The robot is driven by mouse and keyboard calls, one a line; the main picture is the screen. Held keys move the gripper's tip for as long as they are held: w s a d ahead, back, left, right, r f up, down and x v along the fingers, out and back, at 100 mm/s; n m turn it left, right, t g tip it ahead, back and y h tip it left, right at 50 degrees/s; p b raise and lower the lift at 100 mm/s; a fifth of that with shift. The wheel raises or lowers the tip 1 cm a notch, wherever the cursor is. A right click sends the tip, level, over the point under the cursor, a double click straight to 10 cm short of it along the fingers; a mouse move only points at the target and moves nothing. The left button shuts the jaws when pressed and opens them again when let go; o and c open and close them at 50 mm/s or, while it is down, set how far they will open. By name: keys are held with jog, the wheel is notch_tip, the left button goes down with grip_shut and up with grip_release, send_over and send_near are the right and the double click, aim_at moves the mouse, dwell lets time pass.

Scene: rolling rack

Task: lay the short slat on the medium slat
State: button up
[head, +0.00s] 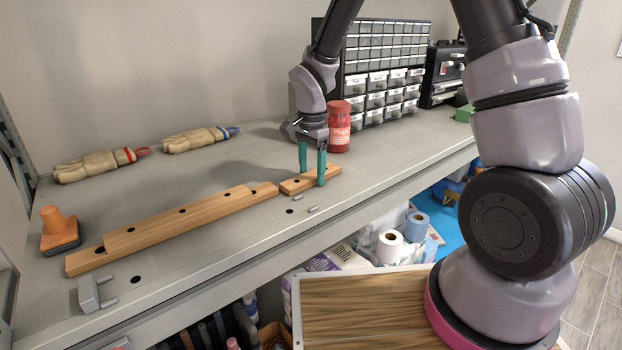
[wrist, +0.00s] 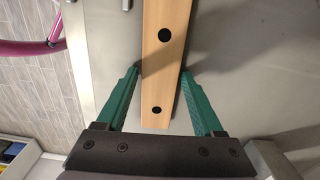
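The short slat (head: 296,185) is a light wooden bar lying on the bench, apart from the other slats. The medium slat (head: 205,208) lies on top of the longer slat (head: 90,262), to the left of the short slat. My gripper (head: 312,178) is down over the short slat, with one green finger on each side of it. In the wrist view the slat (wrist: 163,70) with two dark holes runs between the open fingertips (wrist: 160,73). A small gap shows at the left finger; the right fingertip is very close to the slat's edge.
A red jar (head: 339,128) stands close behind my gripper. Drawer cabinets (head: 385,85) stand at the back. Work gloves (head: 95,165) lie behind the slats, and an orange-handled tool (head: 58,230) stands at the left. A grey clamp-like piece (head: 92,295) lies near the front edge.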

aim_at(312, 175)
grip_shut()
jog(key=shift+r, duration=0.1)
jog(key=shift+r, duration=2.9)
